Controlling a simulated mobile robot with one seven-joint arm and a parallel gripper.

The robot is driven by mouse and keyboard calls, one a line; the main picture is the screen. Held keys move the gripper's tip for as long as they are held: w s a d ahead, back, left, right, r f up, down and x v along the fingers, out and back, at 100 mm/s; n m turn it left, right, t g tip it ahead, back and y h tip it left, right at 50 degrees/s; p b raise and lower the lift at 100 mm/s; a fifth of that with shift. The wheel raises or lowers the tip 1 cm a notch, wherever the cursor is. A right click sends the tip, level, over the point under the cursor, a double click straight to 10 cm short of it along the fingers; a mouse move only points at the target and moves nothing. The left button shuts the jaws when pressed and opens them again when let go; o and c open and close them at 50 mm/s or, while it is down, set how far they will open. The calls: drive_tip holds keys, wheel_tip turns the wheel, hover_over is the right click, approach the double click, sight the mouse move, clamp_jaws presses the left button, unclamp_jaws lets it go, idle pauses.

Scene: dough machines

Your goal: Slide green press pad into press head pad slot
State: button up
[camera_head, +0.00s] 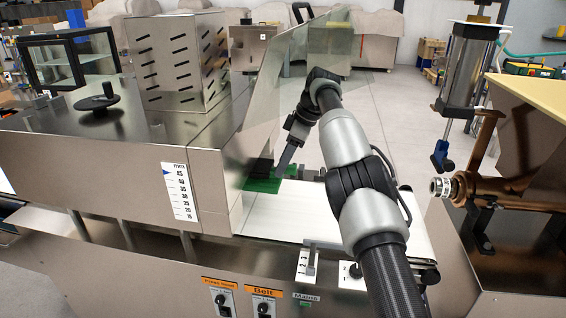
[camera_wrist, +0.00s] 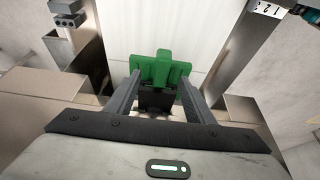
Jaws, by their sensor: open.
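The green press pad (camera_head: 262,185) is by the right end of the steel press housing (camera_head: 120,165), above the white belt (camera_head: 290,210). In the wrist view the green pad (camera_wrist: 160,68) has a raised rib, with a black block (camera_wrist: 158,99) on its near side. My gripper (camera_wrist: 159,82) is open, its two fingers on either side of the black block. In the head view my gripper (camera_head: 284,166) reaches down at the pad. The pad slot cannot be made out, and I cannot tell whether the pad is in it.
A copper-coloured machine part (camera_head: 490,185) is at the right. Bare belt lies in front of the pad.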

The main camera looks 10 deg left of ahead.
drive_tip(key=shift+p+v, duration=0.65)
drive_tip(key=shift+v, duration=0.45)
drive_tip(key=shift+r, duration=0.1)
